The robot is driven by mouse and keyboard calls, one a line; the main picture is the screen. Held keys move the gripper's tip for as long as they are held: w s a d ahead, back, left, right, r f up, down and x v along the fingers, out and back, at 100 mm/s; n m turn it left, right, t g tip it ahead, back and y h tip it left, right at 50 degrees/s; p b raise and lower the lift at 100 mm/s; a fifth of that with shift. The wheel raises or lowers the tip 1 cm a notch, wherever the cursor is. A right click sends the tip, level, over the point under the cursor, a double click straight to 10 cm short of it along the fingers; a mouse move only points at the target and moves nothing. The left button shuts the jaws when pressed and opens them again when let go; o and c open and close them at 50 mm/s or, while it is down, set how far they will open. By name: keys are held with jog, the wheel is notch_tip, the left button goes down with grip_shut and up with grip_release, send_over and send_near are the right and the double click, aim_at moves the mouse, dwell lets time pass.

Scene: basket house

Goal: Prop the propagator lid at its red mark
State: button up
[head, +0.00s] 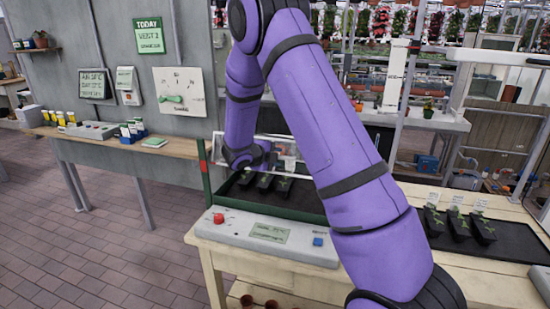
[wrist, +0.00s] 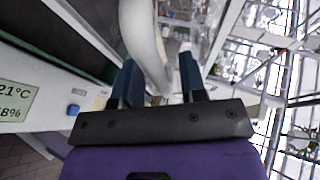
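The propagator (head: 300,214) is a dark green tray box on the wooden bench, holding several small black pots of seedlings. Its clear, pale-framed lid (head: 312,172) is raised at an angle above the tray, partly hidden by my arm. A green upright with a red mark (head: 201,149) stands at the tray's left end. My gripper is at the lid; its fingers are hidden in the head view. In the wrist view my gripper (wrist: 161,80) has its dark blue fingers on either side of a white curved handle (wrist: 146,35) and appears shut on it.
A grey control panel (head: 265,236) with a red knob, screen and blue button fronts the propagator. To the right, a black mat (head: 500,243) holds labelled seedling pots (head: 459,224). A wall shelf (head: 170,146) with small boxes stands at left. Paved floor (head: 90,235) is open there.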

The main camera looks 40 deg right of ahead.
jog(key=v, duration=1)
jog(key=shift+a, duration=0.35)
jog(key=shift+s+r, duration=0.1)
jog(key=s+a+r+m+g+y, duration=0.1)
jog(key=s+r+m+y, duration=0.2)
jog(key=s+r+m, duration=0.5)
jog(key=s+r+m+g+y, duration=0.1)
jog(key=s+r+m+y, duration=0.3)
jog(key=s+m, duration=0.75)
jog(key=s+a+r+m+t+y, duration=0.2)
jog(key=s+a+r+m+y, duration=0.1)
jog(key=s+m, duration=0.4)
jog(key=s+a+r+m+t+y, duration=0.2)
jog(key=s+a+m, duration=0.3)
jog(key=m, duration=0.9)
jog(key=s+r+y, duration=0.1)
jog(key=s, duration=0.2)
jog(key=shift+s+a, duration=0.3)
jog(key=shift+a, duration=0.05)
